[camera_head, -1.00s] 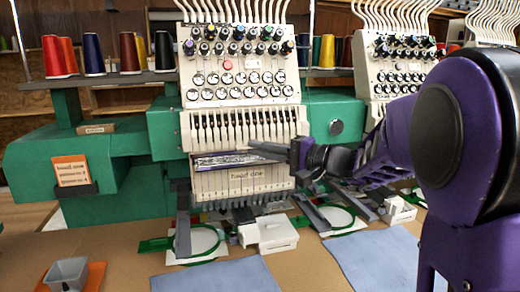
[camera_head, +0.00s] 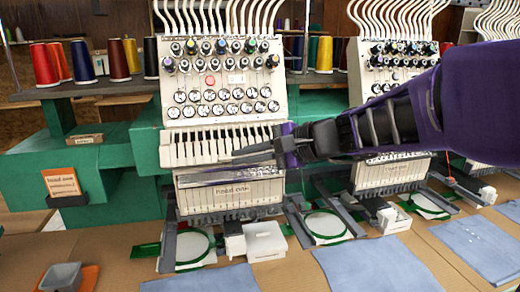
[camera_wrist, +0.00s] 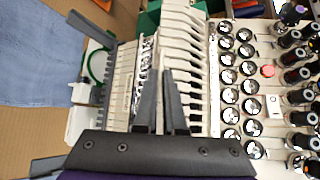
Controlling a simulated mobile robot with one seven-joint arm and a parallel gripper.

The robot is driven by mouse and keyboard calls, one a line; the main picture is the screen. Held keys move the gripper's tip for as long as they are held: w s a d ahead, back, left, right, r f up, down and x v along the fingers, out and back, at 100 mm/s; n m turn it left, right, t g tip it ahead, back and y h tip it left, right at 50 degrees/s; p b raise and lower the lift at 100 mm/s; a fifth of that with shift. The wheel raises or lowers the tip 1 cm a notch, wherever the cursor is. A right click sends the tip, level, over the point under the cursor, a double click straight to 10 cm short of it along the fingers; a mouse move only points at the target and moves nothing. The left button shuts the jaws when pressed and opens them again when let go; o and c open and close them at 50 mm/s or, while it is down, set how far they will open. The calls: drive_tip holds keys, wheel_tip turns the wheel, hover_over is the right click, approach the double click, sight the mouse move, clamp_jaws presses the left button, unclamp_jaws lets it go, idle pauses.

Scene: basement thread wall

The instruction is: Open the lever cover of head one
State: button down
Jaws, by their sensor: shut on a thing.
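Head one (camera_head: 250,189) is the cream embroidery head in the middle of the head camera view, with its name on the lower panel. A long shiny clear strip, the lever cover (camera_head: 212,177), runs across it below a row of white levers (camera_head: 208,146). In the wrist view the cover (camera_wrist: 146,60) lies beside the levers (camera_wrist: 185,65). My gripper (camera_head: 240,156) reaches in from the right in front of the levers. In the wrist view its two dark fingers (camera_wrist: 158,74) are close together at the cover's edge, shut on it. The exact contact is hidden.
A second head (camera_head: 392,90) stands to the right. Below head one are a green hoop (camera_head: 192,248) and a white box (camera_head: 264,241). Blue cloths (camera_head: 372,265) lie on the table. Thread cones (camera_head: 68,62) stand on the shelf behind.

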drive_tip(key=r+g, duration=0.1)
drive_tip(key=r+m+h, duration=0.1)
drive_tip(key=shift+s+d+r+g, duration=0.15)
drive_tip(key=shift+s+r+g, duration=0.05)
drive_tip(key=shift+r+g, duration=0.2)
drive_tip(key=shift+w+a+r+m+g+h, duration=0.1)
drive_tip(key=shift+w+r+m+g+h, duration=0.1)
drive_tip(key=shift+r+m+g+h, duration=0.6)
drive_tip(key=shift+w+a+r+m+g+h, duration=0.1)
drive_tip(key=shift+w+r+m+g, duration=0.25)
drive_tip(key=shift+r+g, duration=0.85)
drive_tip(key=shift+w+a+r+m+g+h, duration=0.1)
drive_tip(key=shift+r+m+g+h, duration=0.3)
drive_tip(key=shift+r+m+g, duration=0.6)
drive_tip(key=shift+r+n, duration=0.2)
drive_tip(key=shift+n, duration=0.05)
